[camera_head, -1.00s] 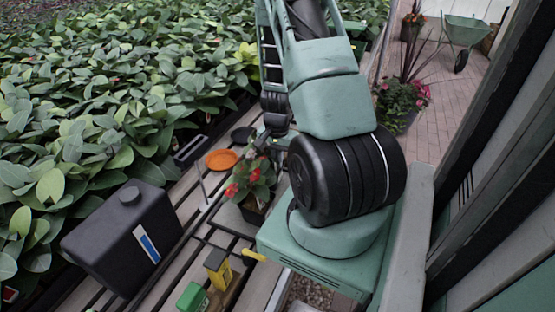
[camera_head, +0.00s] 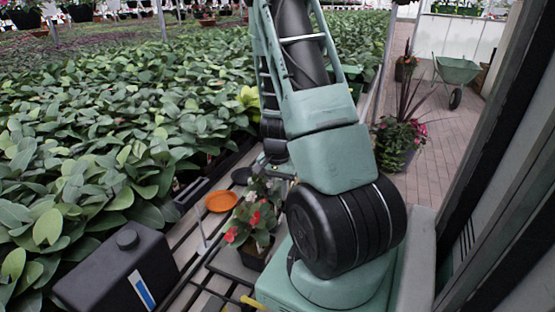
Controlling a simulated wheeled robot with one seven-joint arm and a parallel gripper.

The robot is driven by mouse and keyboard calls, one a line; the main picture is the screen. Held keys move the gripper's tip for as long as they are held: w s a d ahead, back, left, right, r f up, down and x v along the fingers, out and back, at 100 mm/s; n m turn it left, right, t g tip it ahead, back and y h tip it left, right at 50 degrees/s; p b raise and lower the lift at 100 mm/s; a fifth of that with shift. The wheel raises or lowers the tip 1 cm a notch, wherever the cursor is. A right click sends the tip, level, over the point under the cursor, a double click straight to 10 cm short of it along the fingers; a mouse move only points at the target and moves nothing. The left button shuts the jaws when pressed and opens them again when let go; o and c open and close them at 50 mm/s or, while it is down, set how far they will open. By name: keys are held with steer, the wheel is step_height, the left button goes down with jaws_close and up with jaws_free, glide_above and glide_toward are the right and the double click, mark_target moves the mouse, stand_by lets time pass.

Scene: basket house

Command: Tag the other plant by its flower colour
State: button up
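A potted plant with red flowers (camera_head: 254,219) stands on the slatted bench, in a small dark pot, left of my arm's base. Pale, whitish flowers (camera_head: 265,186) show just behind it, partly hidden by my arm; I cannot tell whether they belong to a second plant. A pale upright stake with a dark block on top (camera_head: 192,192) stands left of the red-flowered plant. My arm rises in front of the bench and its far end comes down behind its nearer links. My gripper's fingers are hidden there, so I cannot see whether they hold anything.
An orange saucer (camera_head: 221,201) and a dark saucer (camera_head: 241,176) lie behind the red-flowered plant. A black canister (camera_head: 118,272) stands at the front left. Dense leafy plants (camera_head: 120,120) fill the left. A wheelbarrow (camera_head: 457,71) stands on the brick path (camera_head: 435,175).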

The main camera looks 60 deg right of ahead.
step_height(320, 180, up, 12)
steer(key=p, duration=0.1)
steer(key=shift+r, duration=0.1)
steer(key=w+a+r+n, duration=0.1)
steer(key=w+a+n, duration=0.15)
steer(key=a, duration=0.55)
steer(key=w+a+r+n+y, duration=0.1)
steer(key=w+a+n, duration=0.1)
steer(key=a+n, duration=0.35)
steer(key=w+a+r+n, duration=0.1)
steer(key=w+a+n, duration=0.15)
steer(key=a, duration=0.65)
steer(key=s+a+r+n, duration=0.2)
steer(key=s+a+n, duration=0.4)
steer(key=a, duration=0.5)
steer(key=s+a+r+n, duration=0.1)
steer(key=s+a+n, duration=0.6)
steer(key=a, duration=0.4)
steer(key=shift+s+a+r, duration=0.25)
steer(key=shift+s+r, duration=0.1)
steer(key=shift+s, duration=0.15)
